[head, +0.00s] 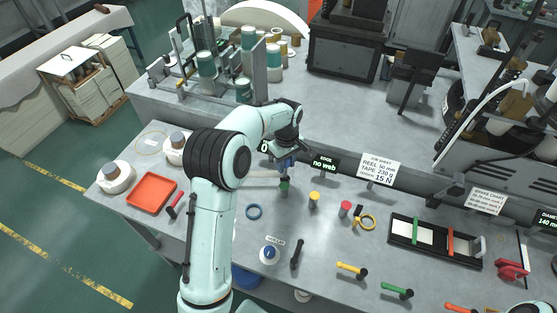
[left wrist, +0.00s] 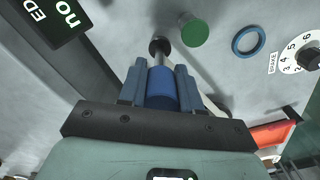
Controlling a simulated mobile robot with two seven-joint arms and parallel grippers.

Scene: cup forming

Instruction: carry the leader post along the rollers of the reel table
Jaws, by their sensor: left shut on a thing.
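A yellow-topped roller (head: 314,197) and a red-topped one (head: 345,208) stand to the right. My right gripper is not in view.
An orange tray (head: 152,190) is at left. A black rack (head: 435,242) is at right.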

